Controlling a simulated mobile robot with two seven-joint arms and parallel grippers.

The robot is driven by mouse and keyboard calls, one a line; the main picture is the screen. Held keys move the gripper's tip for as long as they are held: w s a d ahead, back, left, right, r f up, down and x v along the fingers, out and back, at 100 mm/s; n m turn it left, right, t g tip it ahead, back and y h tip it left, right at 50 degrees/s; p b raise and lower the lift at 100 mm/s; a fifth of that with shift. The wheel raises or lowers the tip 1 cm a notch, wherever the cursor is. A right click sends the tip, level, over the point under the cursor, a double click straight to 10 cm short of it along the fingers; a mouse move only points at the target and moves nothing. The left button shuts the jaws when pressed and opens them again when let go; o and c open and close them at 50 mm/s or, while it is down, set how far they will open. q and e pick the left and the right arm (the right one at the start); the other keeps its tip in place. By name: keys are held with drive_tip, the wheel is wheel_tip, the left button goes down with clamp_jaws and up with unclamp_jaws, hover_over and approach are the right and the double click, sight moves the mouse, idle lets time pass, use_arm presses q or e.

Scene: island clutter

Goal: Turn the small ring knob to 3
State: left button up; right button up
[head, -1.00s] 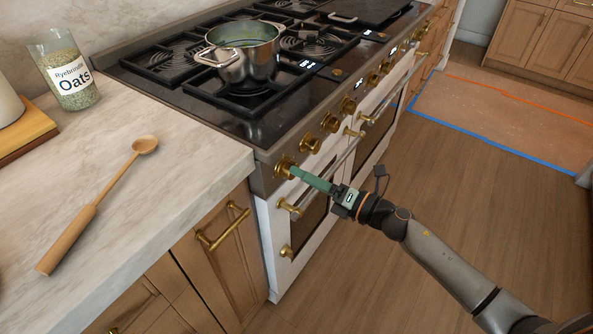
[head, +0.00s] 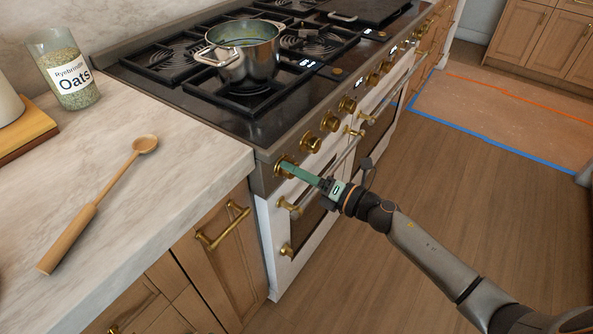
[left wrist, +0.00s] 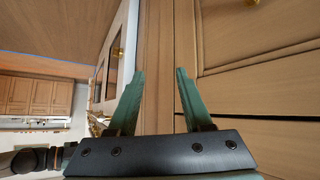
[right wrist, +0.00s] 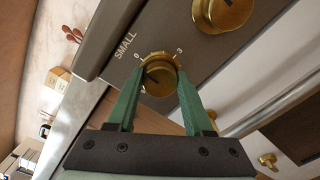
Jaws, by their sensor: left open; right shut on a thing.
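The small ring knob (right wrist: 160,84) is a round brass knob on the stove's front panel. It is the nearest knob in the head view (head: 282,168). In the right wrist view, "SMALL" and "0" are printed to its left and "3" to its upper right. A dark mark on the knob's face lies on its left side, on the "0" side. My right gripper (right wrist: 161,72) has its green fingers on both sides of the knob, shut on it, and partly hides its sides. My left gripper (left wrist: 160,73) is open and empty, facing wooden cabinet fronts; it is outside the head view.
More brass knobs (head: 330,122) run along the panel, with oven handles (head: 290,207) below. A steel pot (head: 240,50) stands on the stove. The marble counter (head: 165,205) holds a wooden spoon (head: 95,205) and an oats jar (head: 68,75). The floor at right is open.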

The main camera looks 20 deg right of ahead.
clamp_jaws()
use_arm(q)
drive_tip(key=shift+s+f, duration=0.15)
drive_tip(key=shift+s, duration=0.15)
drive_tip(key=shift+r, duration=0.2)
use_arm(e)
drive_tip(key=shift+m, duration=0.3)
use_arm(q)
drive_tip(key=s+a+r+p, duration=0.1)
drive_tip(key=a+r+p, duration=0.2)
drive_tip(key=p, duration=0.6)
drive_tip(key=shift+s+a+r+n+y, duration=0.2)
drive_tip(key=shift+a+r+n+y, duration=0.15)
drive_tip(key=shift+r, duration=0.85)
use_arm(e)
drive_tip(key=shift+f+m, duration=0.1)
drive_tip(key=shift+m, duration=8.5)
use_arm(q)
drive_tip(key=shift+d, duration=0.1)
